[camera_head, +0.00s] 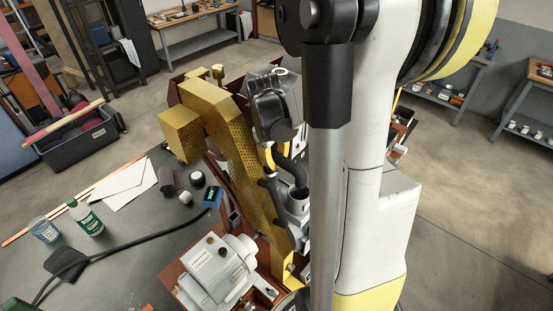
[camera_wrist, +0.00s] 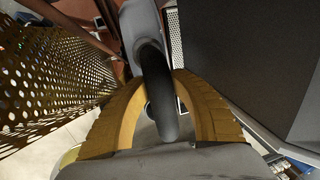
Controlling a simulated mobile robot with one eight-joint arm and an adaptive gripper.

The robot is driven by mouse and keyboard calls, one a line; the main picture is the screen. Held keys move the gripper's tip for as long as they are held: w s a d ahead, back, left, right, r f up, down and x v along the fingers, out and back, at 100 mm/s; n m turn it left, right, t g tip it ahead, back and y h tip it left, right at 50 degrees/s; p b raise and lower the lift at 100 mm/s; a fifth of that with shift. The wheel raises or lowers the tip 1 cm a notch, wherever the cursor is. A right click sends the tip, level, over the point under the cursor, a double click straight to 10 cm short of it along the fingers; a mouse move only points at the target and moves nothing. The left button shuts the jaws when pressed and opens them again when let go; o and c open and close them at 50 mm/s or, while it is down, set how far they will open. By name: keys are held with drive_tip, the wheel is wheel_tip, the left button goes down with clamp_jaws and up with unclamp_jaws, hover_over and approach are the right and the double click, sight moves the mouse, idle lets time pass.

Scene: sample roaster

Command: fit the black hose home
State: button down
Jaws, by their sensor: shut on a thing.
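The black hose (camera_head: 292,168) is a short curved tube beside the yellow perforated guard in the head view. Its lower end meets the mouth of a grey upright pipe fitting (camera_head: 299,205). My gripper (camera_head: 268,157) is at the hose's upper part, with yellow fingers partly hidden by my wrist. In the wrist view, the two ribbed yellow fingers of my gripper (camera_wrist: 160,78) close around the hose (camera_wrist: 155,62) from both sides. The hose's far end meets a grey rounded part (camera_wrist: 136,18). I cannot tell how deep it sits.
The yellow perforated guard (camera_head: 226,130) stands close left of my gripper, and also fills the left of the wrist view (camera_wrist: 45,80). A grey motor housing (camera_head: 217,268) is below left. A dark table (camera_head: 135,255) holds bottles (camera_head: 87,218), papers and a black cable.

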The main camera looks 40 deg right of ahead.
drive_tip(key=shift+f+b, duration=0.55)
drive_tip(key=shift+f, duration=0.15)
drive_tip(key=c, duration=1)
unclamp_jaws()
drive_tip(key=shift+c, duration=0.2)
drive_tip(key=shift+r, duration=0.1)
wheel_tip(320, 180, up, 12)
drive_tip(key=a, duration=0.2)
drive_tip(key=shift+s, duration=0.2)
